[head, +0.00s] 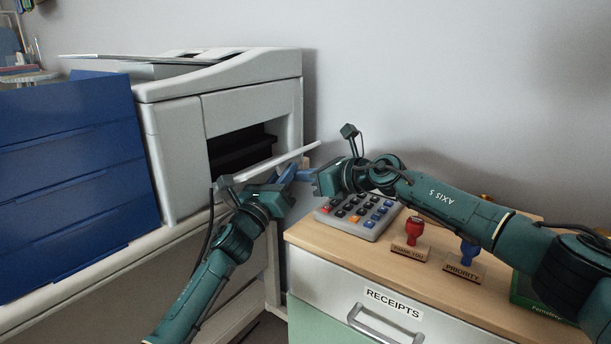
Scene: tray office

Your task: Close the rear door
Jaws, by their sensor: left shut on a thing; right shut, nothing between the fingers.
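The grey-white printer (170,120) stands on the left desk. Its rear door (270,160) is a thin pale flap, swung down and out, seen nearly edge-on, below a dark opening (243,148) in the printer's side. My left gripper (285,175) is at the outer part of the door, just under its edge, and is shut on it; the exact grip is partly hidden. My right gripper (304,173) is shut and empty, close beside the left fingers near the door's outer end. Whether the two grippers touch is unclear.
A blue drawer unit (75,180) stands left of the printer. The wooden-topped cabinet at the right (330,240) holds a calculator (360,215), a red-handled stamp (411,240) and a blue-handled stamp (466,262). My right arm passes above them. A gap separates desk and cabinet.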

